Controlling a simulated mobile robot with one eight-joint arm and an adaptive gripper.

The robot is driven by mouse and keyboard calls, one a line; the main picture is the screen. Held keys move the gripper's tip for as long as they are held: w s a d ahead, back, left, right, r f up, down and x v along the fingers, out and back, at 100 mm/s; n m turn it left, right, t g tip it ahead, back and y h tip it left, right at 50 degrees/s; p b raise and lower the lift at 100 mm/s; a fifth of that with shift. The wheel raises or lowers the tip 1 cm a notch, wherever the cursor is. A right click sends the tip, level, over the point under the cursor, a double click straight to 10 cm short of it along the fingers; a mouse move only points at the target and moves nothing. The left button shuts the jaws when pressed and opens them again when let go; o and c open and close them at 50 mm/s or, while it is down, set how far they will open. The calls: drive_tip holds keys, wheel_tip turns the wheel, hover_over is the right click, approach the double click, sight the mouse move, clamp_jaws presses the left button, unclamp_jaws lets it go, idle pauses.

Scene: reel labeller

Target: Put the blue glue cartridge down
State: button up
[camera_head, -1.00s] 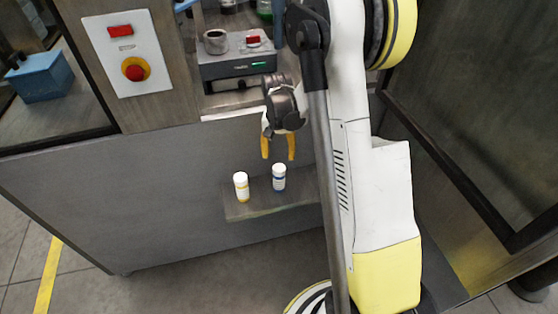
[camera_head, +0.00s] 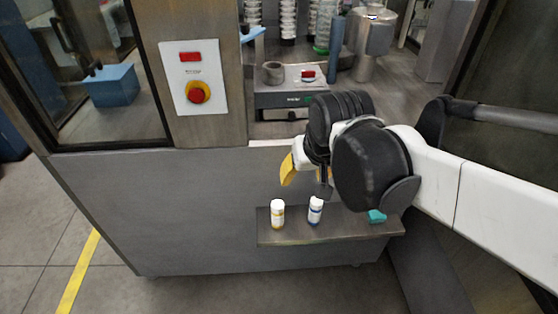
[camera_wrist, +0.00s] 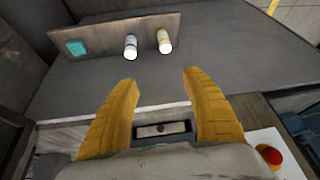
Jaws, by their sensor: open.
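The blue glue cartridge (camera_head: 315,211), a white bottle with a blue band, stands on a small shelf (camera_head: 345,233) on the front of the grey machine. It also shows in the wrist view (camera_wrist: 131,46). A similar white bottle with a yellow band (camera_head: 278,213) stands to its left in the head view, and right of it in the wrist view (camera_wrist: 165,41). My gripper (camera_wrist: 160,84) is open and empty, with its yellow fingers apart from both bottles. In the head view my arm partly hides the gripper (camera_head: 305,178), which is above the shelf.
A teal item (camera_head: 377,216) lies on the shelf's right part. A panel with a red button (camera_head: 199,93) is on the machine's left. A grey device (camera_head: 290,90) with a cup stands on the worktop above. The floor at left is clear.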

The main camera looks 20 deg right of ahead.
drive_tip(key=s+a+n+t, duration=0.2)
drive_tip(key=s+a, duration=0.1)
drive_tip(key=s, duration=0.3)
